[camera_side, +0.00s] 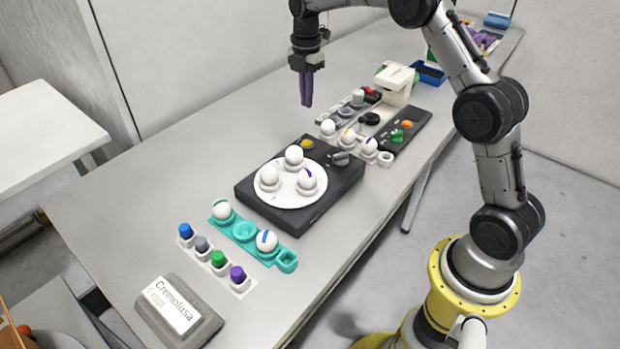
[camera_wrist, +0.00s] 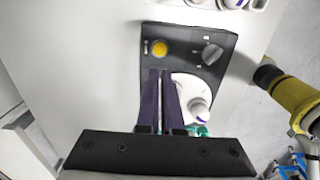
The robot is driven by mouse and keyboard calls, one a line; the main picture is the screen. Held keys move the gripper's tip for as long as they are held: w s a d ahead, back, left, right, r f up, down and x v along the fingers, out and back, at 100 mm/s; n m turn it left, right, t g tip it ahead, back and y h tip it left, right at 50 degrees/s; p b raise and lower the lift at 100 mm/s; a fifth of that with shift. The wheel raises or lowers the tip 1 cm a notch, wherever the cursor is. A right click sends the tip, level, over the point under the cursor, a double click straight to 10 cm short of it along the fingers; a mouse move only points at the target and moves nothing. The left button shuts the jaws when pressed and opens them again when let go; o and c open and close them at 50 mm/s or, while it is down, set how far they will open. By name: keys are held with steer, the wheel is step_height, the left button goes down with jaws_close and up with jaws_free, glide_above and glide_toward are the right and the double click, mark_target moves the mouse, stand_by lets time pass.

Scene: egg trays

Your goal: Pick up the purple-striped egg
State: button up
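One purple-striped egg (camera_side: 307,179) sits on the white round plate of the black device, at the plate's right side. In the wrist view an egg with a purple mark (camera_wrist: 200,112) shows right of my fingers. Another egg with a purple stripe (camera_side: 369,146) stands in a white holder row farther back. My gripper (camera_side: 306,103) hangs in the air above the table, behind the black device and clear of the eggs. Its dark purple fingers (camera_wrist: 160,72) point down, close together with a narrow gap. No egg shows between them; whether they are fully shut is unclear.
Two other eggs share the round plate (camera_side: 262,192). A teal tray (camera_side: 245,231) with two eggs and a row of coloured knobs (camera_side: 219,260) stand in front. A white-topped device (camera_side: 395,85) stands behind. The table's left side is clear.

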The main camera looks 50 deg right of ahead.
steer(key=o, duration=1.3)
step_height(320, 180, up, 5)
steer(key=m, duration=0.5)
glide_above(307, 170)
steer(key=f, duration=0.8)
steer(key=shift+w+f, duration=0.15)
steer(key=shift+w, duration=0.1)
steer(key=f, duration=0.4)
steer(key=shift+s, duration=0.35)
steer(key=shift+f, duration=0.6)
